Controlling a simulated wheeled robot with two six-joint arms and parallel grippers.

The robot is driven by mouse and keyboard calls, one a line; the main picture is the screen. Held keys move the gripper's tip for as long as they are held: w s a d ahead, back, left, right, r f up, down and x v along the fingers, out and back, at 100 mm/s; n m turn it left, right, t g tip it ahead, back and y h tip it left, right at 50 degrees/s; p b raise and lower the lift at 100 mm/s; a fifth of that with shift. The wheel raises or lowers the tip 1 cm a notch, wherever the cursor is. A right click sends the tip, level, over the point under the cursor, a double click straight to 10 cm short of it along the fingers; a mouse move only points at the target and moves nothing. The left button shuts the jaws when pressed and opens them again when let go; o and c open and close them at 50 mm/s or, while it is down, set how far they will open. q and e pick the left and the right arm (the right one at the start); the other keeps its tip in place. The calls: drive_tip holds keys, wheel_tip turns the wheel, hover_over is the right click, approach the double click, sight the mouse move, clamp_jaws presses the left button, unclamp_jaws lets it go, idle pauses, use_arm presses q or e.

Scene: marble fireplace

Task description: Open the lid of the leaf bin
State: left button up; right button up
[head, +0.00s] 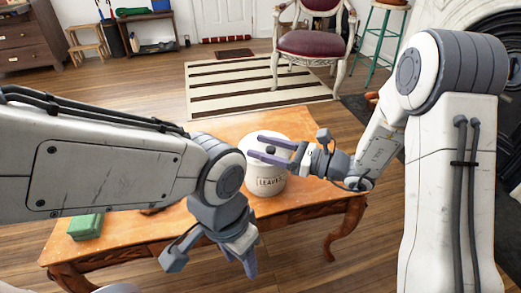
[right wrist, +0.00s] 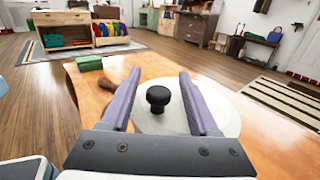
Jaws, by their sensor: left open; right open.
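The leaf bin (head: 268,184) is a white round canister lettered "LEAVES" on the wooden table. Its lid (head: 286,136) is on, with a black knob in the middle. In the right wrist view the pale lid (right wrist: 219,108) and black knob (right wrist: 158,97) show between my fingers. My right gripper (head: 269,148) is open over the lid from the right, its fingers on either side of the knob. I cannot tell whether they touch it. My left gripper (head: 213,266) is open and empty, pointing down at the table's near side.
The wooden table (head: 300,197) has a green box (head: 86,226) at its left end. My left arm hides part of the tabletop. A striped rug (head: 230,88) and a red-seated chair (head: 310,44) are beyond the table.

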drive_tip(key=shift+w+a, duration=0.2)
drive_tip(key=shift+a, duration=0.4)
clamp_jaws()
drive_tip(key=shift+d, duration=0.1)
idle(1.0)
